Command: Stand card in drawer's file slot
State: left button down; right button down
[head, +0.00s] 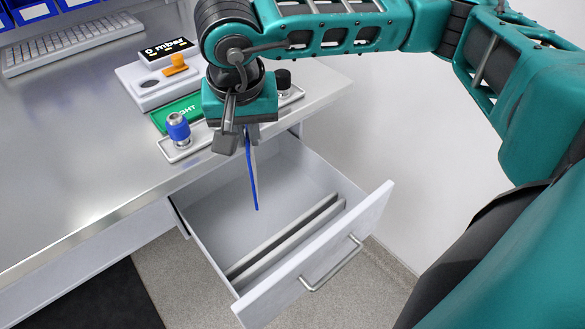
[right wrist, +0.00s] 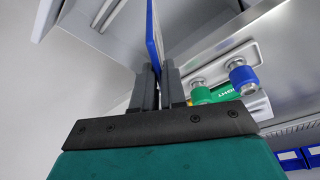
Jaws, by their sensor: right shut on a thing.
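My right gripper (head: 241,130) is over the open drawer (head: 290,172), pointing down. It is shut on a thin card with a blue edge (head: 252,180), which hangs on edge below the fingers. In the right wrist view the card (right wrist: 153,35) stands between the two fingers (right wrist: 160,80). The file slot (head: 285,240) is the narrow gap between two grey rails near the drawer's front panel. The card's lower end appears above the drawer floor, behind the slot; its exact height is hard to tell. My left gripper is not in view.
On the steel bench (head: 85,140) stand a blue-topped fitting (head: 178,128) on a plate, a green sign (head: 180,112), a gauge box (head: 160,80) and a keyboard (head: 70,45). The drawer's front panel (head: 325,255) has a bar handle (head: 332,264). A white wall is at the right.

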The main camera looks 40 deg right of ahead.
jog(key=m, duration=0.2)
jog(key=shift+f+m+h, duration=0.3)
jog(key=shift+f, duration=0.05)
jog(key=m, duration=0.2)
jog(key=f+m+g, duration=0.1)
jog(key=m, duration=0.1)
jog(key=shift+s+a+m+h, duration=0.1)
jog(key=shift+m+h, duration=0.3)
jog(key=m, duration=0.1)
jog(key=m+g, duration=0.1)
jog(key=m, duration=0.2)
jog(key=shift+f+m+g, duration=0.3)
jog(key=s+d+f+m+y+b, duration=0.2)
jog(key=f+m, duration=0.4)
jog(key=m, duration=1.1)
jog(key=s+d+f+m+y+b, duration=0.1)
jog(key=d+f+m+y+b, duration=0.2)
jog(key=m, duration=1.5)
jog(key=shift+s+d+f+m+y, duration=0.3)
jog(key=shift+s+f+y, duration=0.1)
jog(key=shift+f, duration=1.6)
